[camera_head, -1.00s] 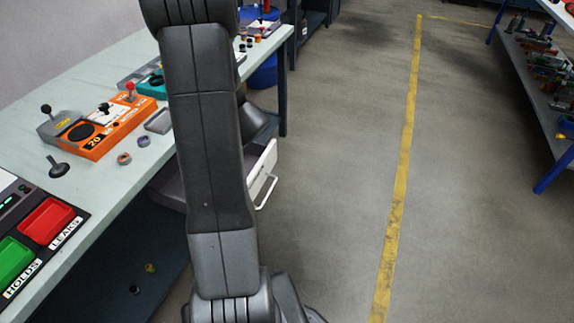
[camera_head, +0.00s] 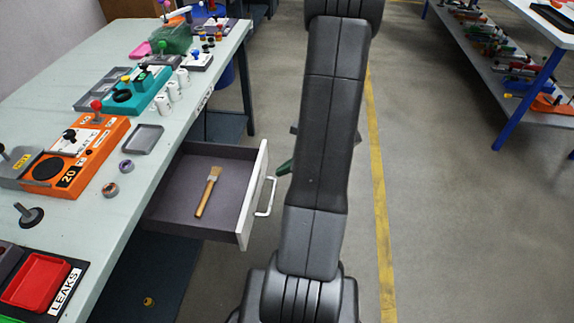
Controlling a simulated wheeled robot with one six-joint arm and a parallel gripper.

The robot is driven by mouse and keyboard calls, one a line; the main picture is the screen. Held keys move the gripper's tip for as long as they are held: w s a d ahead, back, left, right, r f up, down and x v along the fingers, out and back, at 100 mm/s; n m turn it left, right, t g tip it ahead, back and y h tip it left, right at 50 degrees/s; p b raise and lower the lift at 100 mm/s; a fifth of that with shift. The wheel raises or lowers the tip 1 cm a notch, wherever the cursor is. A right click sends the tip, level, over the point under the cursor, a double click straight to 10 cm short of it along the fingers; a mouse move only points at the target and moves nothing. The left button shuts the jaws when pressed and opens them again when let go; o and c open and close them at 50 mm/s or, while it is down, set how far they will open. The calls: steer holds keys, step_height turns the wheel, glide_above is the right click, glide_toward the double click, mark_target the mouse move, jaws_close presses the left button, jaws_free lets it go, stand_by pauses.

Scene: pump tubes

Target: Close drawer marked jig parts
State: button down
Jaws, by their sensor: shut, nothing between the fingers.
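The drawer (camera_head: 247,200) is pulled out from under the left workbench, its white front facing right. A white bar handle (camera_head: 266,197) is on the front. Any "jig parts" marking is not visible from here. A brush (camera_head: 209,192) with a wooden handle lies on the drawer's dark floor. My gripper (camera_head: 284,167) is mostly hidden behind my arm; what seems to be its green fingertip shows just right of the handle's upper end. It looks shut and empty; I cannot tell whether it touches the handle.
The workbench (camera_head: 118,211) carries an orange fixture (camera_head: 88,153), a teal fixture (camera_head: 135,92), a grey tray (camera_head: 143,139) and a red bin (camera_head: 36,281). Open floor (camera_head: 450,230) lies to the right. A blue-legged shelf (camera_head: 522,104) stands at the far right.

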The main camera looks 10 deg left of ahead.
mark_target(258, 175)
steer(key=a, duration=0.4)
steer(key=shift+a+f, duration=0.3)
steer(key=shift+f, duration=0.05)
steer(key=shift+a, duration=0.1)
steer(key=w+a+p, duration=0.1)
steer(key=a+p, duration=0.2)
steer(key=a, duration=2.2)
steer(key=shift+a, duration=0.3)
